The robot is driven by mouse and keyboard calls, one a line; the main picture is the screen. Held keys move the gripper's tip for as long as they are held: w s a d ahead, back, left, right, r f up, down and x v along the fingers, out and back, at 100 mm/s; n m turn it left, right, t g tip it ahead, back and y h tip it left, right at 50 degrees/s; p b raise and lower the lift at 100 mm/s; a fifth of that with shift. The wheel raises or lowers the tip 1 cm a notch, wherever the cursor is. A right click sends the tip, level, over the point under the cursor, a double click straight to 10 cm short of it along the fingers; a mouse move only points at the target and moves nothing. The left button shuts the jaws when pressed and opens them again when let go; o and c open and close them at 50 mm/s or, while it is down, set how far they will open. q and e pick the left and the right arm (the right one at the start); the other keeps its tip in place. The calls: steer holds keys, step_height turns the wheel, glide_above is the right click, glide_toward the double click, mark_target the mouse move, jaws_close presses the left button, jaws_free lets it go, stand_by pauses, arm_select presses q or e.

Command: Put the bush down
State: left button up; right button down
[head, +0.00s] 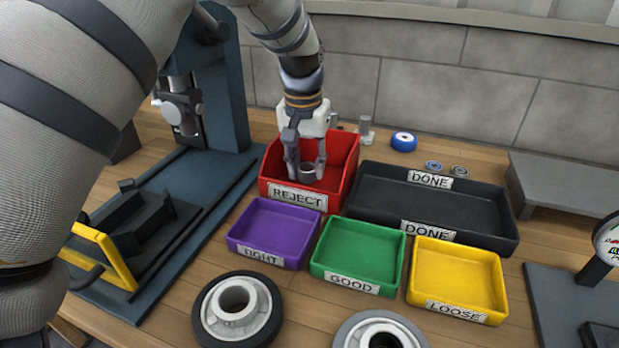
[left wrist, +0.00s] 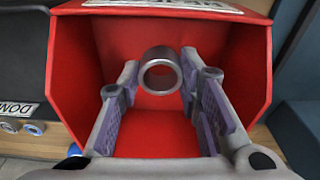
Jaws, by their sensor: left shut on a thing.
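The bush (head: 308,176) is a small grey metal ring. My left gripper (head: 306,166) is shut on it, with one finger on each side, over the red REJECT tray (head: 276,161). In the left wrist view the bush (left wrist: 161,53) sits between the fingertips, its round hole facing the camera. The red tray's walls (left wrist: 245,75) surround it there, and I cannot tell how far it is above the tray floor. No other bush shows in the red tray. My right gripper is not in view.
Purple TIGHT (head: 271,233), green GOOD (head: 358,249) and yellow LOOSE (head: 456,277) trays stand empty in front. A black DONE tray (head: 400,182) is right of the red one. A press (head: 225,95) stands left. Two wheels (head: 262,323) lie in front.

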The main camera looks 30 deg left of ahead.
mark_target(307, 178)
arm_select(q)
step_height(307, 178, down, 3)
steer(key=shift+f, duration=0.15)
steer(key=o, duration=1.2)
steer(key=r, duration=0.4)
steer(key=s+r, duration=0.1)
steer(key=r, duration=0.3)
steer(key=r+p, duration=0.1)
steer(key=r, duration=0.3)
steer(key=shift+s+d+r, duration=0.1)
steer(key=shift+s+d, duration=0.1)
